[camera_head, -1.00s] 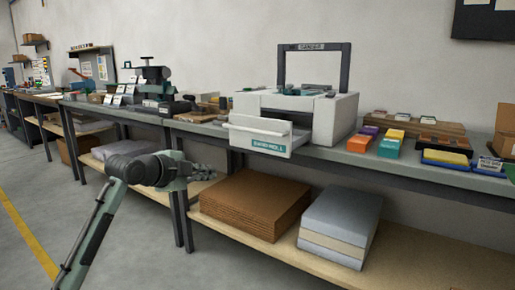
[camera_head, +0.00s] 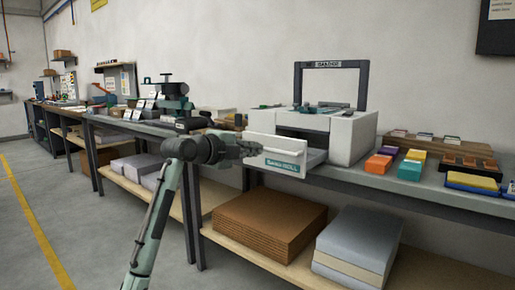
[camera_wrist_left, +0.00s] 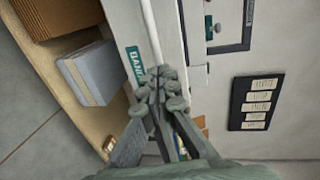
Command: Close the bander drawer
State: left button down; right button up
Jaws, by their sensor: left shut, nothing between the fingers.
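The bander (camera_head: 348,132) is a white box-shaped machine with a dark arch on top, standing on the workbench. Its drawer (camera_head: 284,157) is pulled out toward the front left, with a white front and a teal label. In the left wrist view the drawer front (camera_wrist_left: 132,38) runs up the picture beside the fingers. My left gripper (camera_head: 255,149) is shut and empty, its fingertips at the left part of the drawer front. In the left wrist view the shut fingertips (camera_wrist_left: 162,84) overlap the drawer's edge; I cannot tell whether they touch. My right gripper is not in view.
The workbench (camera_head: 345,175) carries orange and purple blocks (camera_head: 380,160) right of the bander. Brown cardboard stacks (camera_head: 265,222) and grey sheets (camera_head: 358,245) lie on the shelf below. Open floor (camera_head: 85,235) is at the left.

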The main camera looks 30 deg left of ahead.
pick_arm(q)
jog(key=shift+x, duration=0.85)
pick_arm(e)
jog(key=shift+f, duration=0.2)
pick_arm(q)
jog(key=shift+w, duration=0.1)
